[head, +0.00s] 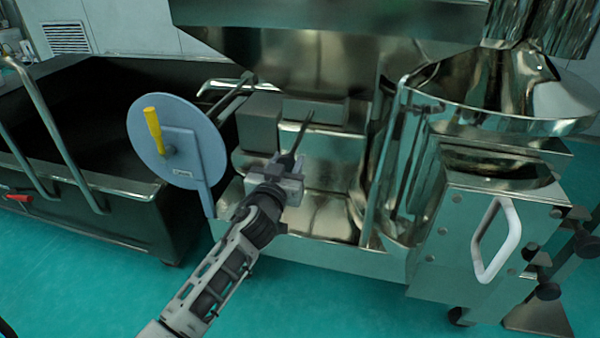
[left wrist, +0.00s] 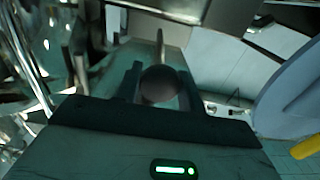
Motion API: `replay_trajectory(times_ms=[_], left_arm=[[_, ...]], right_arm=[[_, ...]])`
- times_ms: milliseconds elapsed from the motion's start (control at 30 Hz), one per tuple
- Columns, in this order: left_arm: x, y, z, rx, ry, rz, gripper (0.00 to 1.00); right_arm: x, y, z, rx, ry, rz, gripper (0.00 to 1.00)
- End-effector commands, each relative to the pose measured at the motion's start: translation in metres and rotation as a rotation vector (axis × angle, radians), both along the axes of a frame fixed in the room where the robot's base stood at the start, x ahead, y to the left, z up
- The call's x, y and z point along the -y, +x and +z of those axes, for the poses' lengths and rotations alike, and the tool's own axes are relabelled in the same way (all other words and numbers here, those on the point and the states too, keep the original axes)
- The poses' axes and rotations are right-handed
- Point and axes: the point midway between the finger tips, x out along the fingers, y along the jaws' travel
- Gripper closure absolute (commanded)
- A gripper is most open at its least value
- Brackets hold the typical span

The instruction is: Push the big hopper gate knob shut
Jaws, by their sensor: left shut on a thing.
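My left gripper (head: 290,168) is in front of the steel machine, below the large metal hopper (head: 300,55). In the left wrist view a dark round knob (left wrist: 158,84) sits between the two fingers (left wrist: 157,88), with a thin rod (left wrist: 160,45) running away behind it. The gripper is shut on this knob. In the head view a thin dark shaft (head: 303,132) points up from the gripper, and the knob itself is hard to make out behind the fingers. How far the gate stands open cannot be told. My right gripper is not in view.
A grey-blue disc with a yellow handle (head: 153,130) stands left of my gripper. A dark wheeled bin (head: 110,215) is farther left. A round steel sieve (head: 500,110) and a box with a white handle (head: 497,240) are at the right. Green floor lies in front.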

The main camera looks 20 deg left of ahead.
Motion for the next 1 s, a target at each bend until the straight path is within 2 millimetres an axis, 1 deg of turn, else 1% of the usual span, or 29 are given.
replay_trajectory(times_ms=[33, 200, 233, 267, 300, 567, 667, 767, 933, 1000], left_arm=[[0.0, 0.002, 0.003, 0.006, -0.001, -0.001, 1.0], [0.0, 0.003, 0.004, 0.007, -0.002, -0.001, 1.0], [0.001, 0.003, 0.004, 0.007, -0.002, -0.002, 0.52], [0.001, 0.003, 0.004, 0.007, -0.003, -0.002, 0.44], [0.001, 0.003, 0.004, 0.006, -0.002, -0.002, 0.41], [0.001, 0.001, 0.003, 0.004, -0.002, -0.002, 0.41], [0.003, -0.005, 0.002, 0.003, -0.004, -0.003, 0.41], [0.005, -0.02, 0.002, 0.002, -0.006, -0.003, 0.41], [0.009, -0.057, 0.002, 0.001, -0.006, -0.001, 0.41], [0.011, -0.072, 0.002, 0.002, -0.007, -0.002, 0.41]], right_arm=[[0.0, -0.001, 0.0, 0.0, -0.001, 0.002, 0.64], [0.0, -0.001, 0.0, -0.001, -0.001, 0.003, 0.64], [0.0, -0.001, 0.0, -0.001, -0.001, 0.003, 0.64], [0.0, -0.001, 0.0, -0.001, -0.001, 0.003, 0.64], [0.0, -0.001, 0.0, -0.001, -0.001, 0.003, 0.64], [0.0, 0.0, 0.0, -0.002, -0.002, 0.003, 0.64], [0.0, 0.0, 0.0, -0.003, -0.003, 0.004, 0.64], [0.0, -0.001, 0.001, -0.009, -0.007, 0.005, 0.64], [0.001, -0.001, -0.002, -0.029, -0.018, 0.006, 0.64], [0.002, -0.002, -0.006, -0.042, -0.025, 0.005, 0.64]])
